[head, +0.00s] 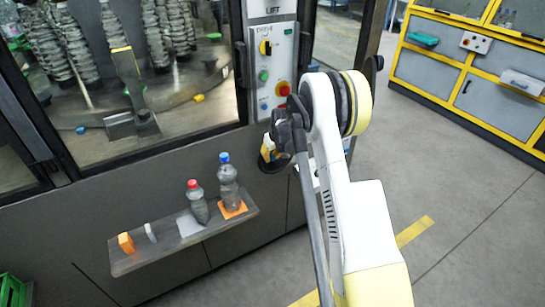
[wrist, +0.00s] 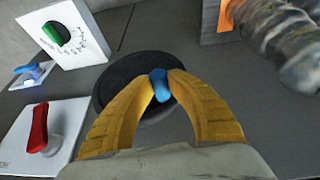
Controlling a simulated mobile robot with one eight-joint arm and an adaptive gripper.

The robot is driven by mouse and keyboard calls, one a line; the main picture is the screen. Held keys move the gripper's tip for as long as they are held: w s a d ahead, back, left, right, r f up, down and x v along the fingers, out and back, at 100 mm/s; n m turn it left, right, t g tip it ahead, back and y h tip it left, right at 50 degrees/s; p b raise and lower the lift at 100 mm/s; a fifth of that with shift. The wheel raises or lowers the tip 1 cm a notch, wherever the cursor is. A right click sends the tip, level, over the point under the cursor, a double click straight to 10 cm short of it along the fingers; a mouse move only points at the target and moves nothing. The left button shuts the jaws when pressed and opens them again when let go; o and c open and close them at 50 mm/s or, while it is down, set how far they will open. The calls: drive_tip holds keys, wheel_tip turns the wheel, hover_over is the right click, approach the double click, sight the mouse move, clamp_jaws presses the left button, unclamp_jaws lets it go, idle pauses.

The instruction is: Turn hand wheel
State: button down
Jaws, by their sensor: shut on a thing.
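The hand wheel (wrist: 116,76) is a round black disc on the dark machine front in the wrist view. A small blue knob (wrist: 158,78) stands out from it. My gripper (wrist: 160,92) has its two yellow fingers closed around the blue knob, one fingertip on each side. In the head view my gripper (head: 268,149) is at the machine front below the control panel. Part of the black wheel (head: 274,166) shows around it there, and the knob is hidden.
A control panel (head: 275,60) with switches is above the wheel. A red lever (wrist: 38,128) and a green dial (wrist: 57,35) show in the wrist view. At left, a shelf (head: 160,249) holds two bottles (head: 229,180) (head: 197,202). The floor at right is clear.

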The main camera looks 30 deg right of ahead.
sight(266, 166)
drive_tip(key=a+f+h+b, duration=0.1)
drive_tip(key=h+b, duration=0.1)
drive_tip(key=a+f+n+h+b, duration=0.1)
drive_tip(key=f+h+b, duration=0.1)
drive_tip(key=shift+s+a+f, duration=0.1)
drive_tip(key=shift+a+f, duration=0.05)
drive_tip(key=shift+a, duration=0.05)
drive_tip(key=shift+a+f+n+h+b, duration=0.15)
drive_tip(key=shift+f+n+h+b, duration=0.3)
drive_tip(key=shift+h+b, duration=0.7)
drive_tip(key=shift+w+f+t+h+b, duration=0.2)
drive_tip(key=shift+f+t+h+b, duration=0.1)
drive_tip(key=shift+h+b, duration=0.35)
drive_tip(key=shift+r, duration=0.1)
drive_tip(key=c, duration=1.3)
unclamp_jaws()
drive_tip(key=shift+o, duration=0.2)
drive_tip(key=shift+s, duration=0.1)
drive_tip(key=v, duration=1.1)
drive_tip(key=shift+s+a, duration=0.25)
drive_tip(key=shift+a, duration=0.1)
